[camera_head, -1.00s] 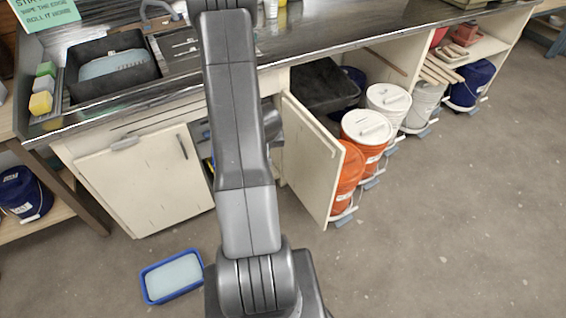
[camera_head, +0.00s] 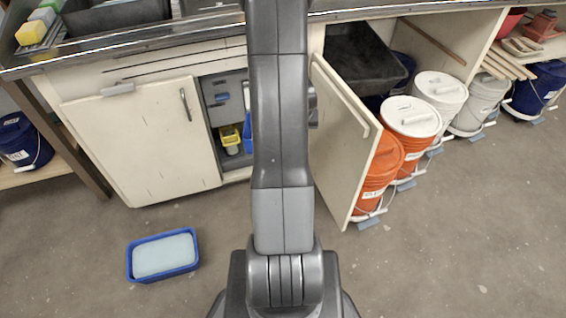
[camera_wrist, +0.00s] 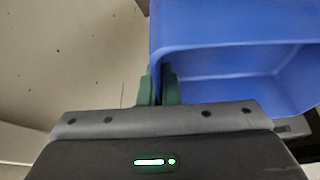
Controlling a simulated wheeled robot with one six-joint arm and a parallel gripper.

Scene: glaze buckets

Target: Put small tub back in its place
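A blue tub (camera_wrist: 235,25) fills the upper right of the wrist view, close to the camera, its open hollow showing. My gripper (camera_wrist: 158,88) has its two green fingers close together on either side of the tub's left wall, so it appears shut on that wall. In the head view my arm hides the gripper. A small patch of blue (camera_head: 247,133) shows beside the arm in the cabinet opening; I cannot tell if it is the same tub.
Orange buckets (camera_head: 380,170) and white-lidded buckets (camera_head: 440,90) stand right of the open door. A blue basin (camera_head: 163,256) with pale contents lies on the floor at left.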

